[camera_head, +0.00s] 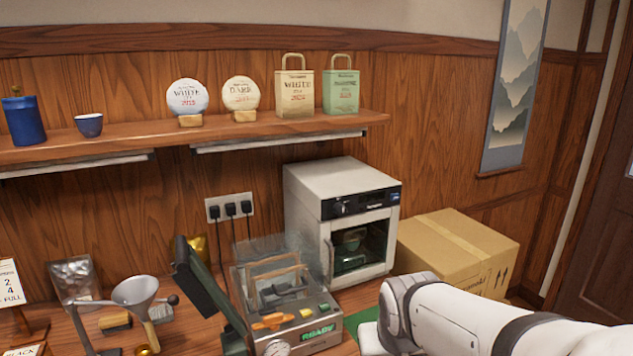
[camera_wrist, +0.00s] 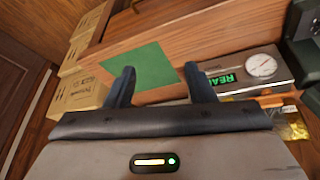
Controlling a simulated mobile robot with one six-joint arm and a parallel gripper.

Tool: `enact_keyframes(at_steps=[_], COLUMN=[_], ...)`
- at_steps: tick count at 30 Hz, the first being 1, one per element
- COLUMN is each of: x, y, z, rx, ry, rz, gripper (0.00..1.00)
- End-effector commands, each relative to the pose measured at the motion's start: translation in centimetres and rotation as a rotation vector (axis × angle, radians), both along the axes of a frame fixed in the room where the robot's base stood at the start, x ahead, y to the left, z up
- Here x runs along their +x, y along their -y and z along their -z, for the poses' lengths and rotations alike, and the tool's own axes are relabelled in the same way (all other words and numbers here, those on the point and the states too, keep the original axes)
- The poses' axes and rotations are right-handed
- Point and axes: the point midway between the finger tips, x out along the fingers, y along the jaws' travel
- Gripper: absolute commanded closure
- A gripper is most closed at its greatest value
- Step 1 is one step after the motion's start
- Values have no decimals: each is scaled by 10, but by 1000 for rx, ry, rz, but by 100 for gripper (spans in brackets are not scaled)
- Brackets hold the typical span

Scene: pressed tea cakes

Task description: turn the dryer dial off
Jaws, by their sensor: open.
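The dryer (camera_head: 312,190) is a pale oven-like box with a glass door, standing on the counter against the panelled wall in the head view. Its black control strip has a small round dial (camera_head: 341,209) at the left; its setting is too small to read. The door looks shut, with something dim behind the glass. My gripper (camera_wrist: 161,76) shows in the wrist view with two dark fingers apart and nothing between them, pointing toward a green mat. In the head view my arm reaches in at the lower right and the fingers are hidden. The gripper is apart from the dial.
A sealing machine (camera_head: 325,342) with a lit READY sign stands left of my arm. A cardboard box (camera_head: 440,245) sits right of the dryer. The green mat (camera_wrist: 148,62) lies clear. A shelf (camera_head: 230,130) with tea cakes and bags overhangs the back. A funnel (camera_head: 135,292) stands left.

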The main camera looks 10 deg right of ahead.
Motion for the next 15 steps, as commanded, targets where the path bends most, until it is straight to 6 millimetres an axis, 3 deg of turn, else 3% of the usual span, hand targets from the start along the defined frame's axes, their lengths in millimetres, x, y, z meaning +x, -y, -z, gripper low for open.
enact_keyframes(at_steps=[1,9,15], x=[21,130,197], y=[8,34,32], z=[-23,-52,-80], rx=[-16,-49,24], ry=[68,481,807], rz=[11,-9,-109], gripper=[51,51,51])
